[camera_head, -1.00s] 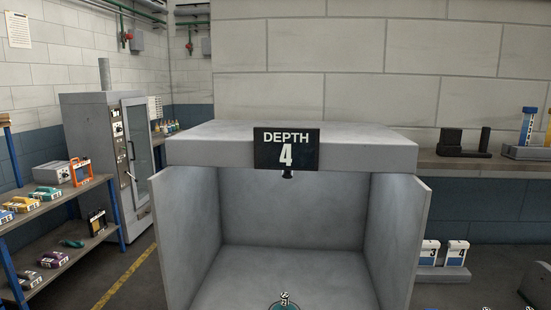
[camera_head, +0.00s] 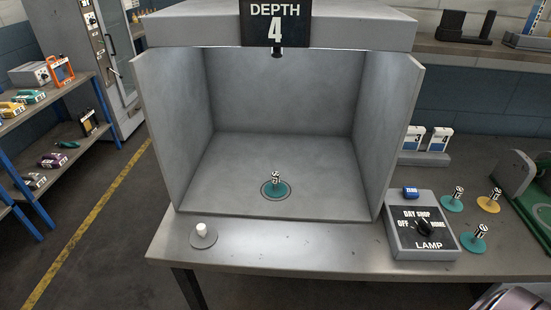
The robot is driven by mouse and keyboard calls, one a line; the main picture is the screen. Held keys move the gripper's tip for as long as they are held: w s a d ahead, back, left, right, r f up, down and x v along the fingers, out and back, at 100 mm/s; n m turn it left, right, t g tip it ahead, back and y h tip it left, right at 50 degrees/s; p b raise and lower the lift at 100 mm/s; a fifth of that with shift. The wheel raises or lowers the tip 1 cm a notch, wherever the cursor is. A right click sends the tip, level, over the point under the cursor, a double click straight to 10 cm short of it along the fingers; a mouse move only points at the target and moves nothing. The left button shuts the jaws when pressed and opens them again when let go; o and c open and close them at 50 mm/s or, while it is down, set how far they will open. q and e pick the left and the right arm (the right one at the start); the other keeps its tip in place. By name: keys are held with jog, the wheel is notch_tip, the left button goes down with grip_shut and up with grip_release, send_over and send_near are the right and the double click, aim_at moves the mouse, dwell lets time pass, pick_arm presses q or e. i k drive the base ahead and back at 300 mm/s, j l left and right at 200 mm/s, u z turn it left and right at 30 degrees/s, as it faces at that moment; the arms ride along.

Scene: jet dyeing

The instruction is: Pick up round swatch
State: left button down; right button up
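A round teal swatch (camera_head: 275,191) with a small labelled knob lies inside a dark ring on the floor of the grey booth (camera_head: 180,150). To the right of the lamp box, a second teal swatch (camera_head: 452,205), a yellow swatch (camera_head: 489,204) and a third teal swatch (camera_head: 473,240) lie on the metal table, each with a labelled knob. A pale grey disc with a white knob (camera_head: 203,236) lies on the table at the front left. Neither gripper's fingers show in the head view.
The lamp box (camera_head: 421,240) with its dial stands right of the booth opening. A sign reading DEPTH 4 (camera_head: 275,23) hangs at the booth's top edge. A green-and-grey device (camera_head: 530,200) stands at the right edge. The table front between disc and lamp box is clear.

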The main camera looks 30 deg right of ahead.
aim_at(276, 188)
jog(key=j+z, duration=0.1)
jog(key=z, duration=0.4)
jog(key=i+j+z, duration=0.1)
jog(key=z, duration=0.35)
